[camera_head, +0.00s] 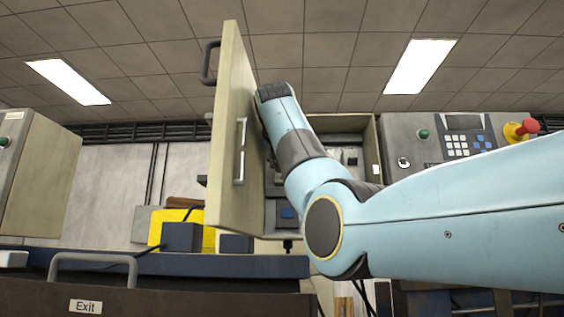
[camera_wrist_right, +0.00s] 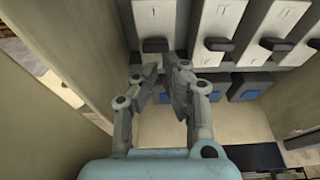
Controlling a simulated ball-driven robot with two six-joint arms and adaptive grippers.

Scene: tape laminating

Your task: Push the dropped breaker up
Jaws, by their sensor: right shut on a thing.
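The open breaker box (camera_head: 349,120) shows in the head view, mostly hidden behind my right arm. In the right wrist view, white breakers (camera_wrist_right: 157,17) stand in a row, each with a black lever (camera_wrist_right: 155,46). I cannot tell which one is dropped. My right gripper (camera_wrist_right: 166,72) is inside the box, its fingertips close together just below the leftmost lever. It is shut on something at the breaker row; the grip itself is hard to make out. In the head view this gripper is hidden by its arm and the door. My left gripper is not in view.
The box's beige door (camera_head: 231,130) stands open, left of my right arm and close to it. Below the breakers is a row of dark parts with blue faces (camera_wrist_right: 248,86). A panel with a keypad (camera_head: 462,137) and a red emergency button (camera_head: 528,125) is at the right.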

